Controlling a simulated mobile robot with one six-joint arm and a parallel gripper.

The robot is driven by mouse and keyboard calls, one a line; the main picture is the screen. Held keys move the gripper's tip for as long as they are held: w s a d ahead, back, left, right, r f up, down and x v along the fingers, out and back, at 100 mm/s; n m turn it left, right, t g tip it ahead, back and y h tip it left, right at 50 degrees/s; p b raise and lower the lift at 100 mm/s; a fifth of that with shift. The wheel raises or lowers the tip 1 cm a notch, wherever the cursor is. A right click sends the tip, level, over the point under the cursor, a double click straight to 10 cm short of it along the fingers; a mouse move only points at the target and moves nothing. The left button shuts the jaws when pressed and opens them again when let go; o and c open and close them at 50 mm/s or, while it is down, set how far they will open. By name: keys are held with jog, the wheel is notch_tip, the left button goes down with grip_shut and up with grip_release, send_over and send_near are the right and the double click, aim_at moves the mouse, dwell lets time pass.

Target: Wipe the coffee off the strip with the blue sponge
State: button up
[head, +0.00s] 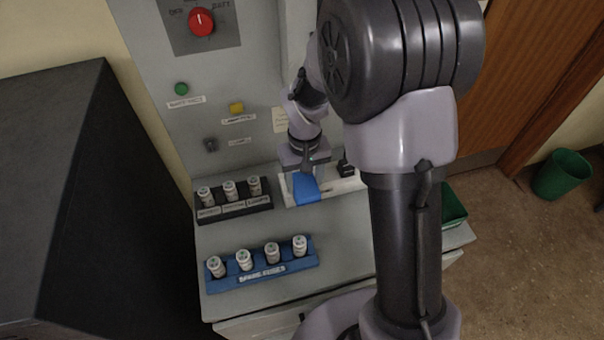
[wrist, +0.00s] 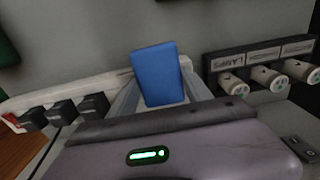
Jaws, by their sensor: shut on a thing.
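The blue sponge (head: 306,190) is held in my gripper (head: 302,178), low over the console near its upright panel. In the wrist view the sponge (wrist: 158,75) stands between the two pale fingers of my gripper (wrist: 160,92). The white strip (head: 343,186) lies along the back of the console shelf, and the sponge is at its left part. Whether the sponge touches the strip I cannot tell. The strip also shows in the wrist view (wrist: 68,90), with dark switches at its side. I see no coffee on the visible part; my gripper and arm hide some of it.
A black fuse holder (head: 234,208) with 3 fuses stands just left of the sponge. A blue rack of spare fuses (head: 262,277) stands nearer the front. A green bin (head: 453,207) is partly behind my arm. The shelf between the racks is clear.

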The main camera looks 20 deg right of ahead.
jog(key=shift+s+f, duration=0.2)
jog(key=shift+s, duration=0.15)
notch_tip(320, 180, up, 6)
jog(key=p, duration=0.4)
jog(key=shift+w+r+p, duration=0.1)
jog(key=shift+w+p, duration=0.05)
jog(key=shift+p, duration=0.25)
notch_tip(320, 180, up, 3)
jog(key=shift+r+p, duration=0.1)
jog(key=shift+p, duration=1.1)
jog(key=shift+w, duration=0.1)
